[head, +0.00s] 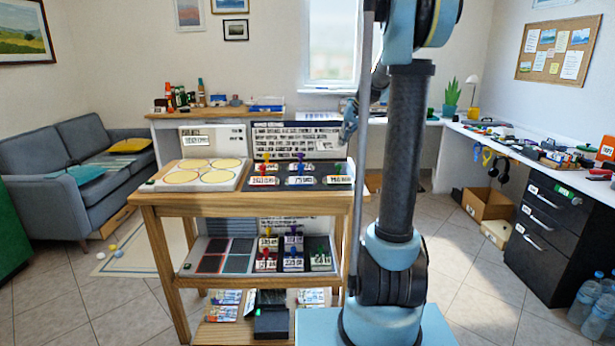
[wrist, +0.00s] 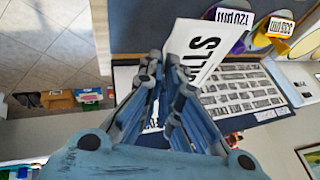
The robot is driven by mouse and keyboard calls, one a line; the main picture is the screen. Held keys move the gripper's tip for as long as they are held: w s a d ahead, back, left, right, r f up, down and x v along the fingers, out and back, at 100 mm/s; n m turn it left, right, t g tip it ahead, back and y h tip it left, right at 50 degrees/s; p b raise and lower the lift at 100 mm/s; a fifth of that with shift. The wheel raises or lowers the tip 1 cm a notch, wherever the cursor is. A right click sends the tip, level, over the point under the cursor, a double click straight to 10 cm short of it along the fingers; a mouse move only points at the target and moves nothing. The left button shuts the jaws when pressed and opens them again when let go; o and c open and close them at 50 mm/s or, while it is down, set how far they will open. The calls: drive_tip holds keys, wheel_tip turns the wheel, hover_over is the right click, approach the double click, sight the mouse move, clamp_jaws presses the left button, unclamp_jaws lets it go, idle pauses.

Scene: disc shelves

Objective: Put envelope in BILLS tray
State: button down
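My gripper (wrist: 168,82) points at the disc shelf, with its two blue fingers a small gap apart in the wrist view. A white card (wrist: 205,42) with large dark letters, upside down and partly hidden, lies at or just beyond the fingertips. The letters look like part of BILLS. I cannot tell if the card is the envelope or a label, or if the fingers grip it. In the head view my gripper (head: 348,122) is small, by the right end of the shelf's back board. I cannot make out a separate envelope or BILLS tray.
A wooden shelf unit (head: 150,199) stands in front of me, with yellow discs (head: 188,177) and labelled pegs on top. The printed back board (head: 297,140) also shows in the wrist view (wrist: 245,95). A long desk (head: 500,145) is on the right, a sofa (head: 85,170) on the left.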

wheel_tip(320, 180, down, 10)
drive_tip(key=shift+r, duration=0.1)
idle(0.4)
drive_tip(key=c, duration=1.8)
unclamp_jaws()
